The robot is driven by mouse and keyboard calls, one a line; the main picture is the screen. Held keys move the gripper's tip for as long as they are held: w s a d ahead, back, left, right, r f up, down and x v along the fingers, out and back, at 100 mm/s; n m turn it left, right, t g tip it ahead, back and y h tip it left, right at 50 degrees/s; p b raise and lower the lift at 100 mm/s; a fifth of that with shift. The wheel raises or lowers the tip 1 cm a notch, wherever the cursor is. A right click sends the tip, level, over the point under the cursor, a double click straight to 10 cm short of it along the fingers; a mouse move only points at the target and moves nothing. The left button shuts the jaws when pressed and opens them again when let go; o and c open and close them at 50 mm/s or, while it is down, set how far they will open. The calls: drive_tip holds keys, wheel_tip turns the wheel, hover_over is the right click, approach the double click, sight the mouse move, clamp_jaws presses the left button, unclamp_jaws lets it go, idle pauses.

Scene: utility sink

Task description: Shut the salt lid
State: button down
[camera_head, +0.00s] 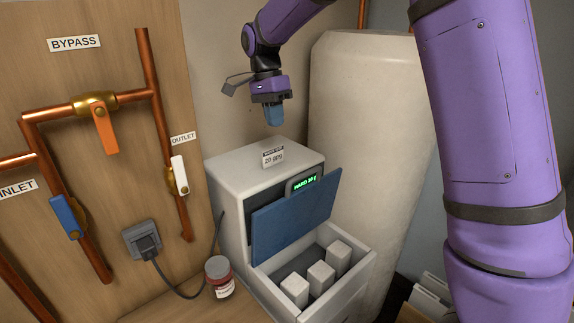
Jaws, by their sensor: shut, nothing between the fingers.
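The salt lid (292,225) is a blue panel on the front of a white softener cabinet (232,187). It stands raised and tilted at the back of the salt bin (352,279), so the bin is open. Three white salt blocks (320,277) show inside the bin. My gripper (274,117) is above the cabinet's top, pointing down, with its blue fingertips together and empty. It is apart from the lid, above and behind it in the picture.
A small display (304,183) with green lettering sits behind the lid's upper edge. A label (273,157) stands on the cabinet top. A tall pale tank (365,130) stands behind right. Copper pipes and valves (98,118) line the left board.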

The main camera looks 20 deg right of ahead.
drive_tip(key=s+d+f, duration=0.2)
drive_tip(key=s+f, duration=0.3)
drive_tip(key=f, duration=0.6)
drive_tip(key=shift+s, duration=0.3)
drive_tip(key=shift+s+d, duration=0.1)
drive_tip(key=shift+d, duration=0.05)
